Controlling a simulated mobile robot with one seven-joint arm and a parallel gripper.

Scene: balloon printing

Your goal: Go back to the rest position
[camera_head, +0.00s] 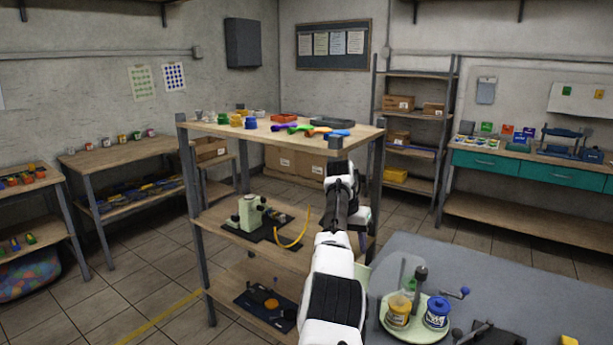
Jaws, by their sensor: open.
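My white and black arm reaches up from the bottom of the head view. My gripper (336,144) is at its far end, in front of the front edge of the wooden shelf unit's top board (215,128). It is open and I see nothing held in it. It is small and seen from behind, so its fingertips are hard to make out. Several coloured balloons lie on the top board behind it, including a green one (300,128) and a blue one (340,133).
Below the top board are a pale green device (250,212) and a yellow hose (296,238). A grey table (440,262) at lower right bears a round green plate with a yellow jar (398,310) and a blue jar (437,311).

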